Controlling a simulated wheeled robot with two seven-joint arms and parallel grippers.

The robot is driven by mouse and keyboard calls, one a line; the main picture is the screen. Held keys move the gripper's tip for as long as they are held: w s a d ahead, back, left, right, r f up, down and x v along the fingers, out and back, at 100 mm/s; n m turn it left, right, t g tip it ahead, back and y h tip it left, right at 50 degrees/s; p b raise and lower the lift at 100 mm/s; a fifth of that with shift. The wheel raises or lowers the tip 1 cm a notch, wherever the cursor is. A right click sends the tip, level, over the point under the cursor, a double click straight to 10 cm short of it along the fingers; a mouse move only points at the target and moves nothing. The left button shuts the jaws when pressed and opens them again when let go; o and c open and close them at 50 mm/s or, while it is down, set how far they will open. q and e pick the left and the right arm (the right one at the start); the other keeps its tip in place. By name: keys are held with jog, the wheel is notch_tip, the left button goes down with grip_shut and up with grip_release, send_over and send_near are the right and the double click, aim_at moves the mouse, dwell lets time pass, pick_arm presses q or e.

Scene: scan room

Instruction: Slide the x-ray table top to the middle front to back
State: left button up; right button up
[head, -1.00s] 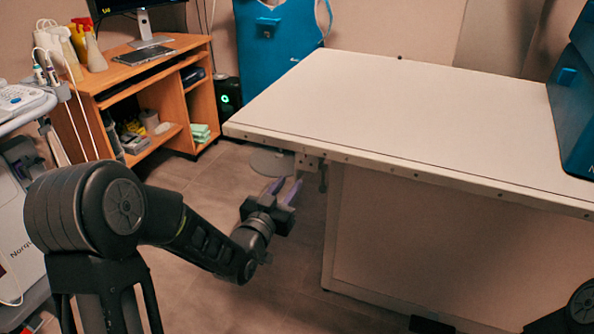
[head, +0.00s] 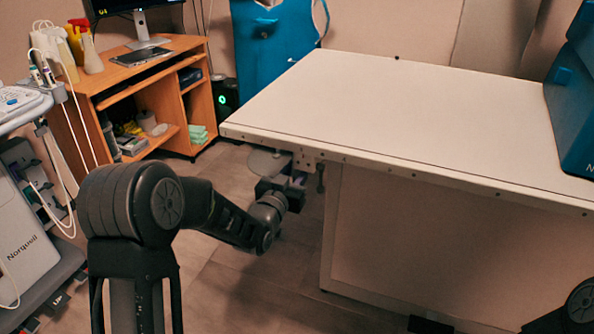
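The white x-ray table top (head: 400,115) fills the middle and right of the head view, lying flat on its pale base (head: 430,250). A metal rail with small bolts runs along its near edge. Under its near left corner are a grey rounded plate (head: 266,162), a small bracket and a dark lever (head: 321,177). My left gripper (head: 290,182) is under this corner, close to the bracket. Its fingers are mostly hidden, so I cannot tell whether they touch anything or are shut. My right gripper is out of view; only part of that arm shows at bottom right.
A blue unit (head: 575,100) stands over the table's right end, and another blue unit (head: 268,45) is behind. A wooden desk (head: 140,90) and a white Norquil machine (head: 25,240) are at the left. The floor between is clear.

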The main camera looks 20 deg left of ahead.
pick_arm(q)
jog(key=shift+c, duration=0.4)
grip_shut()
dwell(0.9)
